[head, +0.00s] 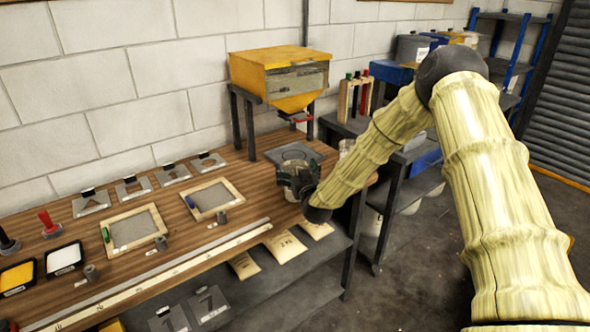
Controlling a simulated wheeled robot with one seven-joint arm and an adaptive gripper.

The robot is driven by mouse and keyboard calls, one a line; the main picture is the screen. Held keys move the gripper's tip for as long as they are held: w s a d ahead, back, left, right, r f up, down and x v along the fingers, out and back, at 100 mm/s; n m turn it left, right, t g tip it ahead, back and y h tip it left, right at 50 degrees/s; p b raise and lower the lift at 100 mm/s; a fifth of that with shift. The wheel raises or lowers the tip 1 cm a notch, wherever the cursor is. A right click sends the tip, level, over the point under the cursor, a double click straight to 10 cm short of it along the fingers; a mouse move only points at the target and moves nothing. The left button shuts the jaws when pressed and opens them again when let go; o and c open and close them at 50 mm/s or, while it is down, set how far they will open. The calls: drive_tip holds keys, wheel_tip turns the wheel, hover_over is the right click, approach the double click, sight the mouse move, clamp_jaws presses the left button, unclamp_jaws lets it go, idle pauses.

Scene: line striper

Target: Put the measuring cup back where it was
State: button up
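My gripper (292,178) is low over the right end of the wooden workbench (232,228), in front of a dark grey plate (294,153). Its dark fingers are small and seen from behind, so I cannot tell whether they are open or shut, or whether they hold anything. I cannot make out a measuring cup for certain; it may be hidden by the gripper. A pale, partly hidden container (346,147) shows just beyond my forearm, but I cannot tell what it is.
A yellow hopper (280,75) with a red valve stands behind the plate. Two framed screens (213,199), metal stencils (132,187) and a long ruler (165,272) lie on the bench. Paint trays (64,259) sit at left. A blue shelf rack (510,60) stands at back right.

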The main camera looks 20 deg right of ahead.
drive_tip(key=shift+r, duration=0.1)
drive_tip(key=s+b, duration=0.3)
drive_tip(key=s, duration=0.9)
drive_tip(key=s+a+f+g+y, duration=0.1)
drive_tip(key=s+a+f+g, duration=0.3)
drive_tip(key=s+f, duration=0.85)
drive_tip(key=s+a+f+g+y, duration=0.15)
drive_tip(key=s+f+g, duration=0.35)
drive_tip(key=s+f, duration=0.7)
drive_tip(key=s+f+g+h, duration=0.1)
drive_tip(key=s+f+g, duration=0.3)
drive_tip(key=s, duration=0.9)
drive_tip(key=s+d+f+g+h, duration=0.1)
drive_tip(key=s+f+g, duration=0.4)
drive_tip(key=s+f, duration=0.4)
drive_tip(key=s, duration=0.5)
drive_tip(key=shift+f, duration=0.15)
